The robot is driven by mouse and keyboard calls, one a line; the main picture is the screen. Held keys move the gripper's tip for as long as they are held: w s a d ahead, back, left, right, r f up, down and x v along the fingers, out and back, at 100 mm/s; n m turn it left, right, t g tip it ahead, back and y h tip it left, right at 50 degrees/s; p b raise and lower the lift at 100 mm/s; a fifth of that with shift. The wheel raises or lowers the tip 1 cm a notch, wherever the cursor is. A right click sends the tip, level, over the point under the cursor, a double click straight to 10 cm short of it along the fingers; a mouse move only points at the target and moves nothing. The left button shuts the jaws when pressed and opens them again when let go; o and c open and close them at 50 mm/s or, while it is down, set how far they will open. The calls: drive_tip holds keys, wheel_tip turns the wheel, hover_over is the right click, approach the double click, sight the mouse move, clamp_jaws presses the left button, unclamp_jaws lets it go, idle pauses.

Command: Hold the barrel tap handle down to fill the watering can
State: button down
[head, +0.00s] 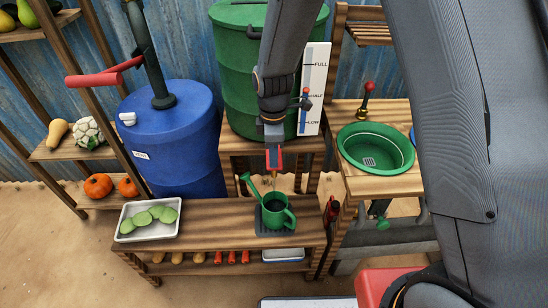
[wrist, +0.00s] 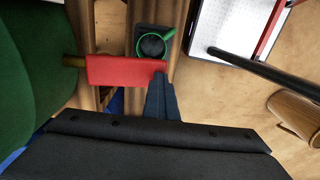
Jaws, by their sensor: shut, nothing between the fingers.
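The green barrel (head: 228,85) stands on a wooden stand, and its side fills the left of the wrist view (wrist: 30,80). Its tap has a red handle (wrist: 122,70) on a brass stem (wrist: 73,61). In the head view the red handle (head: 274,162) shows just below my gripper (head: 272,143). My gripper is shut and empty; in the wrist view its fingertips (wrist: 160,78) meet or overlap the handle's free end. I cannot tell if they press it. The green watering can (head: 277,211) stands upright on a dark pad below the tap. I cannot make out any water.
A blue barrel (head: 180,150) with a red-handled pump is at left. A tray of green slices (head: 149,219) shares the bench. A green basin (head: 376,148) stands at right.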

drive_tip(key=shift+s+f, duration=0.15)
drive_tip(key=shift+s, duration=0.05)
wheel_tip(320, 180, up, 10)
drive_tip(key=s+p, duration=0.1)
drive_tip(key=p, duration=0.6)
drive_tip(key=shift+s, duration=0.35)
idle(0.5)
drive_tip(key=s+d+r+m+b, duration=0.1)
drive_tip(key=s+d+m+b, duration=0.3)
drive_tip(key=d+m, duration=0.5)
drive_tip(key=s+d+r+m+t+b, duration=0.1)
drive_tip(key=s+d+m+b, duration=0.3)
drive_tip(key=s+d+m, duration=0.3)
drive_tip(key=d+m, duration=0.2)
drive_tip(key=d, duration=0.1)
drive_tip(key=shift+s+r+m+t, duration=0.25)
drive_tip(key=shift+m+t, duration=0.05)
